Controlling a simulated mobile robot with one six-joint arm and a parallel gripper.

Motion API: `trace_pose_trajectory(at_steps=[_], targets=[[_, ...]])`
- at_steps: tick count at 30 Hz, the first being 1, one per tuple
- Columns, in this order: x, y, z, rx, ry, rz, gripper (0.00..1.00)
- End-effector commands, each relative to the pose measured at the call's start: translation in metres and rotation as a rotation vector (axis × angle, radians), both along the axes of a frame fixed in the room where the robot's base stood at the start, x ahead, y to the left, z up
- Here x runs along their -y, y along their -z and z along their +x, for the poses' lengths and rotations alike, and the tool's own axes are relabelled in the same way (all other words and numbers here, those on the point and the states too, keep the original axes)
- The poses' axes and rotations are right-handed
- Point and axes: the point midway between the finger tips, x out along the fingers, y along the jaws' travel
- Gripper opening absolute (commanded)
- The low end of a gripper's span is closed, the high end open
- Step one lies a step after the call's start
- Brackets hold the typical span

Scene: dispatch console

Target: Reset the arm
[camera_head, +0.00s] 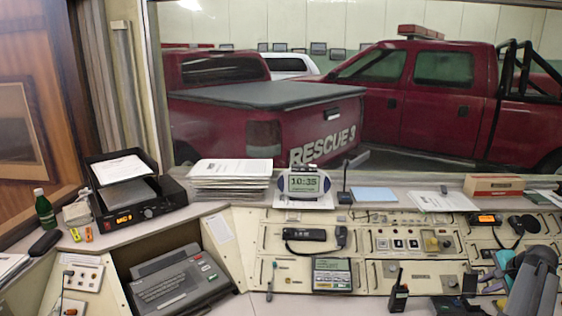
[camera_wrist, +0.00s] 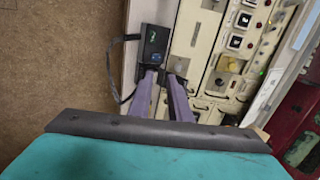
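My gripper (camera_wrist: 164,76) shows in the wrist view with two purple fingers spread apart and nothing seen between them. A black device with a small lit screen (camera_wrist: 155,42) and a cable lies just beyond the left fingertip; I cannot tell whether they touch. In the head view my arm comes in at the lower right, and the purple fingers (camera_head: 492,279) are low over the right part of the cream console (camera_head: 365,243). The fingertips are small there, and part of the console is hidden behind my arm.
A handheld radio (camera_head: 399,291) stands on the console left of my gripper. A black unit with an orange display (camera_head: 485,219) is behind it. A digital clock (camera_head: 303,183), a paper stack (camera_head: 231,171) and a cardboard box (camera_head: 494,184) line the back ledge below the window.

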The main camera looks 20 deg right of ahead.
Motion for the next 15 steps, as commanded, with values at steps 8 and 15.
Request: trace_pose_trajectory(at_steps=[8,15], targets=[[-0.042,0.038,0.026,-0.044,-0.089,0.013,0.17],[-0.108,0.092,0.055,-0.112,-0.227,0.029,0.17]])
